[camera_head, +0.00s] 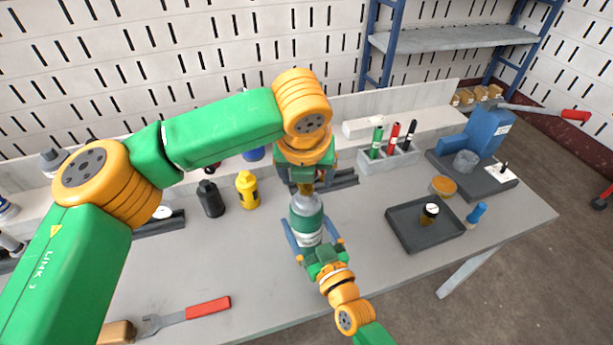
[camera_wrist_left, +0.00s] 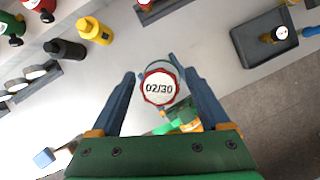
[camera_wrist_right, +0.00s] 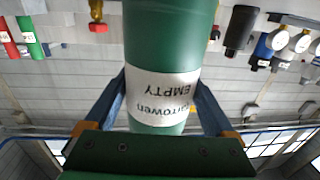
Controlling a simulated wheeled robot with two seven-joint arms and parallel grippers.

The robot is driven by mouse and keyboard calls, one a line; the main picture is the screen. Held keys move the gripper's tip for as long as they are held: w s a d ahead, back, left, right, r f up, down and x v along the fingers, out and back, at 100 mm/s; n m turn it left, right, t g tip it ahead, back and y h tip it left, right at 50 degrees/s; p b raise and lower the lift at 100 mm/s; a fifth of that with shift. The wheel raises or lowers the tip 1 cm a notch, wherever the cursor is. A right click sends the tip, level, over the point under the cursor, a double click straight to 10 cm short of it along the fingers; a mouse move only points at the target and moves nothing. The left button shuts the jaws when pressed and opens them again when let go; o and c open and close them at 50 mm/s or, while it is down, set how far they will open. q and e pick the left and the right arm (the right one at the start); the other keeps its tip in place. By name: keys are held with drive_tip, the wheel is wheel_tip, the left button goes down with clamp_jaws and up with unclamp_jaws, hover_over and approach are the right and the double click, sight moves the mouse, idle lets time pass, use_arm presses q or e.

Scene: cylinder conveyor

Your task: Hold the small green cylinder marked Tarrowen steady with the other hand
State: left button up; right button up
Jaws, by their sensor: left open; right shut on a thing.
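The small green cylinder (camera_head: 307,228) has a white label and a pale upper part in the head view. In the right wrist view its label (camera_wrist_right: 163,97), upside down, reads "Tarrowen" and "EMPTY". My right gripper (camera_wrist_right: 163,80) is shut on it, one blue finger on each side. My left gripper (camera_wrist_left: 155,66) is open just above its top, pointing down. In the left wrist view a round tag (camera_wrist_left: 159,88) reading "02/30" shows between the left fingers. The left fingertips are hard to see in the head view. I cannot tell if the cylinder's base touches the bench.
A black bottle (camera_head: 210,198) and a yellow bottle (camera_head: 247,190) stand left of the cylinder. A dark tray (camera_head: 408,240) lies to its right. A rack (camera_head: 365,164) with coloured tubes is behind. A red-handled tool (camera_head: 208,309) lies at the front left.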

use_arm(q)
clamp_jaws()
drive_tip(key=shift+s+d+r, duration=0.1)
drive_tip(key=shift+s+r, duration=0.15)
drive_tip(key=shift+r, duration=0.05)
drive_tip(key=s+d+r, duration=0.4)
drive_tip(key=s+r, duration=0.3)
drive_tip(key=s, duration=0.5)
drive_tip(key=w+a+f+m, duration=0.1)
drive_tip(key=w+m, duration=0.1)
drive_tip(key=w, duration=0.2)
drive_tip(key=w+a+f+m+h, duration=0.1)
drive_tip(key=w+a+m, duration=0.1)
drive_tip(key=w, duration=0.2)
drive_tip(key=w+a+f+m+g+h, duration=0.1)
drive_tip(key=w+m, duration=0.1)
drive_tip(key=w, duration=0.2)
drive_tip(key=shift+a+f, duration=0.1)
drive_tip(key=shift+a, duration=0.05)
